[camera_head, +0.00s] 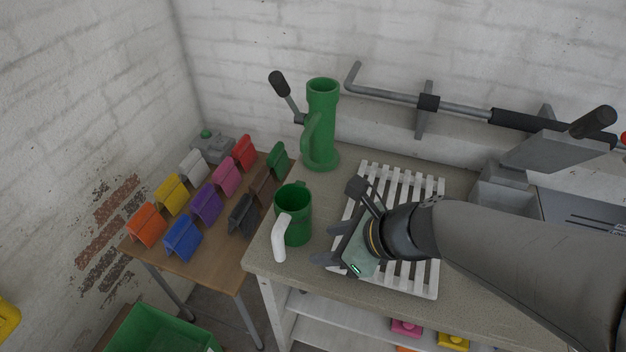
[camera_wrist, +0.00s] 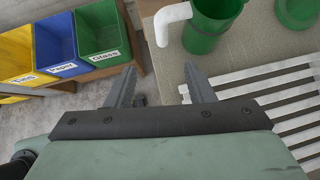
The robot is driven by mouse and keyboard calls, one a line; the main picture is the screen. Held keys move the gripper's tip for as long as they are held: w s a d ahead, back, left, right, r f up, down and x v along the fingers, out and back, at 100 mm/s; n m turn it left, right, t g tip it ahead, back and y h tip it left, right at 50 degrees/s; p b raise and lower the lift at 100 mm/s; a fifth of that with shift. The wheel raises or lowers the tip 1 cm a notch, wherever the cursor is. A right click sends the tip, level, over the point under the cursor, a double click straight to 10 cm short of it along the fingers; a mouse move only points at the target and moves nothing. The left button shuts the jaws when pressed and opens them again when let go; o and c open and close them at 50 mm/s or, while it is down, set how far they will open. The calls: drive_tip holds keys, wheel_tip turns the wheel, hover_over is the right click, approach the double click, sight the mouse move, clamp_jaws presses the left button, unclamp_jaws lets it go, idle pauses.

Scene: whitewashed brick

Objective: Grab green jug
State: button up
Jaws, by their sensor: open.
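A green jug (camera_head: 293,212) with a white handle (camera_head: 279,238) stands upright on the worktop near its left edge. In the wrist view the green jug (camera_wrist: 213,22) is at the top, with its white handle (camera_wrist: 172,22) to its left. My gripper (camera_head: 340,225) is just right of the white-handled jug, over the slatted rack. In the wrist view my gripper (camera_wrist: 160,85) is open and empty, its fingers apart from the jug.
A white slatted rack (camera_head: 421,235) lies under my gripper. A side table (camera_head: 211,253) at left holds several coloured clip-like objects. A metal bar (camera_head: 388,95) runs along the back wall. Yellow, blue and green bins (camera_wrist: 101,35) stand below, left of the worktop.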

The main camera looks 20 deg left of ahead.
sight(278, 247)
drive_tip(key=x, duration=1.1)
drive_tip(key=shift+w+a, duration=0.1)
drive_tip(key=shift+w, duration=0.05)
drive_tip(key=shift+x, duration=3)
drive_tip(key=shift+w+r, duration=0.2)
drive_tip(key=shift+w, duration=0.05)
clamp_jaws()
